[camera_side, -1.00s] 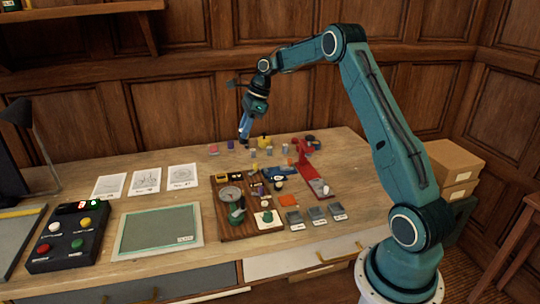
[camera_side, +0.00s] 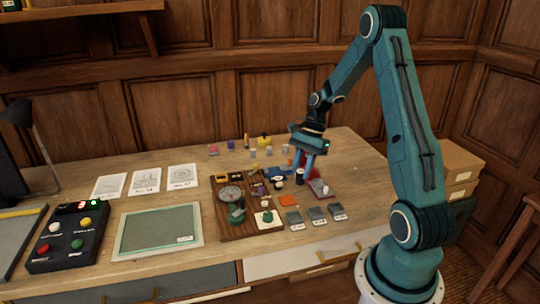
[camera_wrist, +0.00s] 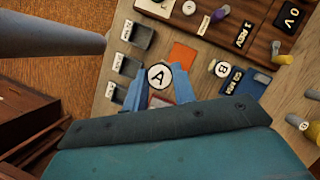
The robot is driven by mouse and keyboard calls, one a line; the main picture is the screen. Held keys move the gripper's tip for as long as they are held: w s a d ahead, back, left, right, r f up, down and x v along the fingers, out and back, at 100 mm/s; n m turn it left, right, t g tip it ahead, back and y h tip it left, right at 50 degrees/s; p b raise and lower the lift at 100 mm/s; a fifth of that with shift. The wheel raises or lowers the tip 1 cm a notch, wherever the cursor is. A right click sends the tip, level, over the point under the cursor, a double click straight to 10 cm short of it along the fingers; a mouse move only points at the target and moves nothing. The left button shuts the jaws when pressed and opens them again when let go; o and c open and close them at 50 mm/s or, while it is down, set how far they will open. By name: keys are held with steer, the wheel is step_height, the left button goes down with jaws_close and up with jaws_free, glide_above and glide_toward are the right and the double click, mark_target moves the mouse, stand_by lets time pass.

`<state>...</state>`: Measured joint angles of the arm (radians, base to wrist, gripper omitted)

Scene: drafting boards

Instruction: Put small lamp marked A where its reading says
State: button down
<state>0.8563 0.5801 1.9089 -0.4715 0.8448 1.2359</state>
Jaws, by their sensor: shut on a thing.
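My gripper (camera_side: 304,165) is low over the right part of the table, pointing down. Its blue fingers are shut on the small lamp marked A (camera_wrist: 158,76), whose round white top with a black A shows between the fingertips in the wrist view. In the side view the lamp (camera_side: 300,177) is a small dark body with a pale top, partly covered by the fingers. Whether it touches anything below is unclear. Another small lamp, marked B (camera_wrist: 222,69), stands to the right of it in the wrist view. The console (camera_side: 68,236) has a lit red display (camera_side: 82,205), too small to read surely.
Three grey trays with labels (camera_side: 295,218) line the front, next to an orange square (camera_side: 287,201). A brown board (camera_side: 233,233) carries a dial gauge (camera_side: 230,193) and other parts. A red stand (camera_side: 319,181) and a blue labelled block (camera_wrist: 245,82) are close to my gripper.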

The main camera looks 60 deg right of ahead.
steer(key=s+a+f+n, duration=0.1)
steer(key=s+a+n, duration=0.1)
steer(key=s, duration=0.4)
steer(key=shift+s+a+f+g, duration=0.3)
steer(key=shift+s+f+g, duration=0.05)
steer(key=shift+s+g, duration=0.05)
steer(key=shift+f, duration=0.1)
steer(key=shift+f, duration=1.95)
steer(key=shift+f, duration=1.05)
stand_by(0.8)
steer(key=c, duration=1.1)
jaws_free()
steer(key=shift+o, duration=0.7)
steer(key=shift+o, duration=1.1)
